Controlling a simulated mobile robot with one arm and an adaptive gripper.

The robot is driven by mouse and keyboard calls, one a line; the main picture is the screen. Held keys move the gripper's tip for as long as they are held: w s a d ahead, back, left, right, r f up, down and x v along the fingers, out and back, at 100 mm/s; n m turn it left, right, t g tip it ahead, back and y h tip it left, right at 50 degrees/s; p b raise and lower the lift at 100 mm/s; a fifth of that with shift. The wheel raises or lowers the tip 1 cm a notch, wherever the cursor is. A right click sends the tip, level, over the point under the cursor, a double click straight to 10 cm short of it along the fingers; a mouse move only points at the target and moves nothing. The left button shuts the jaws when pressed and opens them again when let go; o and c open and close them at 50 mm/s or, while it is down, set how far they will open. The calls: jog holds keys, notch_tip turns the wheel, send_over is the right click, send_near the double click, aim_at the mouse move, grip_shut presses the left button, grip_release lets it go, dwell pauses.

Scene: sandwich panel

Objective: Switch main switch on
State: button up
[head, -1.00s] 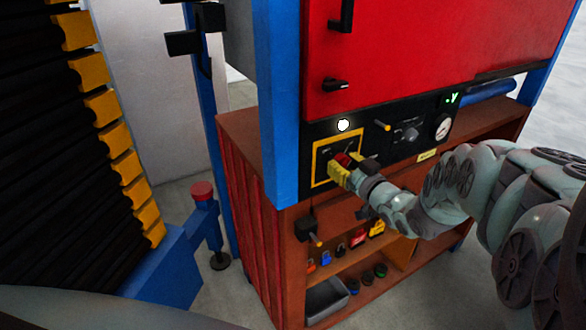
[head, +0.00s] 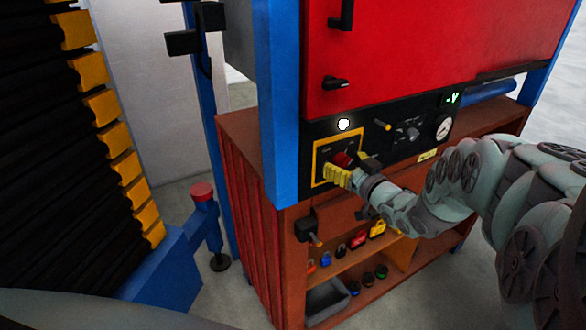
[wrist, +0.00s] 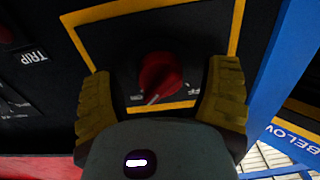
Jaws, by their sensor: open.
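The main switch (wrist: 162,76) is a red rotary knob on a black panel inside a yellow frame. In the wrist view it sits between the two yellow fingers of my gripper (wrist: 160,98), which are open with a gap on each side of the knob. A white pointer line runs toward the lower left of the knob, and lettering reading "OFF" lies to its right, upside down. In the head view, my gripper (head: 340,172) is at the panel's left part and partly covers the red knob (head: 343,159).
The panel also carries a white lamp (head: 343,124), a yellow-tipped lever (head: 382,125), a small dark knob (head: 412,134) and a round gauge (head: 443,127). A red cabinet door (head: 420,50) is above. A shelf with several padlocks (head: 358,241) is below. A blue post (head: 277,110) stands at left.

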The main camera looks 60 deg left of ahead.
jog(key=shift+d, duration=0.1)
jog(key=d, duration=1.1)
jog(key=shift+s+d, duration=0.4)
jog(key=shift+s, duration=0.05)
dwell(0.4)
jog(key=shift+r, duration=0.1)
dwell(0.5)
